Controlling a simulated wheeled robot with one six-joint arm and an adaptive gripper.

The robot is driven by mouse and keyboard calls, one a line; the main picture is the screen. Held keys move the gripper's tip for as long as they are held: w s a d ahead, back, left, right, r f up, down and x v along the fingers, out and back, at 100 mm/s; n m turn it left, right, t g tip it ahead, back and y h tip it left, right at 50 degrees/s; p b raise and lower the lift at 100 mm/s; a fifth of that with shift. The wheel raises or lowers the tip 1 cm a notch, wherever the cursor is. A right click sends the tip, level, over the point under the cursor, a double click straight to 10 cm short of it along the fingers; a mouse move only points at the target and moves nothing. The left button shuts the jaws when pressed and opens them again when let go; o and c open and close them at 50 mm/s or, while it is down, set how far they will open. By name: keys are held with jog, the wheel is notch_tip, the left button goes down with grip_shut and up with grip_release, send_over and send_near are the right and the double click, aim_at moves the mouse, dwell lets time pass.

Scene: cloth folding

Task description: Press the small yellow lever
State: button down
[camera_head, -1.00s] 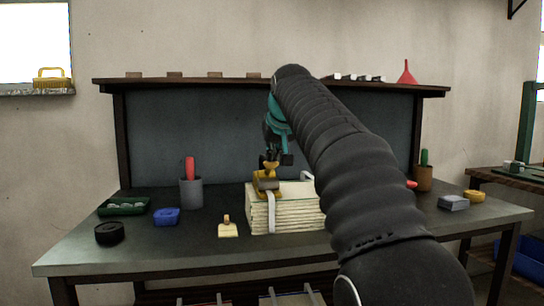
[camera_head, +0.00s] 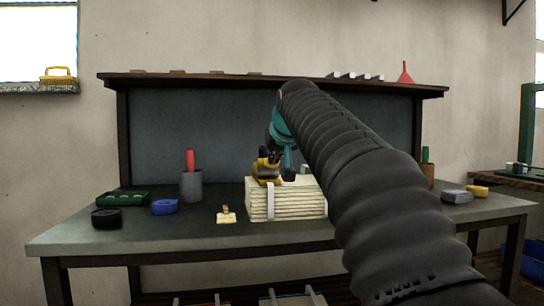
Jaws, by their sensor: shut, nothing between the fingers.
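A small yellow device with a lever (camera_head: 266,171) sits on the top left of a stack of folded cream cloth (camera_head: 295,203). A pale strap (camera_head: 270,200) runs down the front of the stack below it. My gripper (camera_head: 289,175), teal and dark, is shut and empty. It points down just right of the yellow device, close above the stack. I cannot tell whether it touches the lever. My black arm covers the right end of the stack, and the lever's exact position is too small to make out.
On the table (camera_head: 130,238) left of the stack are a cream piece with a knob (camera_head: 226,215), a grey cup (camera_head: 191,186), a blue dish (camera_head: 165,207), a black round tin (camera_head: 107,218) and a green tray (camera_head: 123,199). A shelf (camera_head: 220,80) spans the back.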

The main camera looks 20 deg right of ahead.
jog(key=shift+r+p, duration=0.75)
jog(key=shift+p, duration=0.15)
jog(key=s+r+p, duration=0.4)
jog(key=s+r, duration=0.5)
jog(key=shift+s+a, duration=0.2)
jog(key=shift+a, duration=0.1)
jog(key=shift+r, duration=0.15)
dwell(1.1)
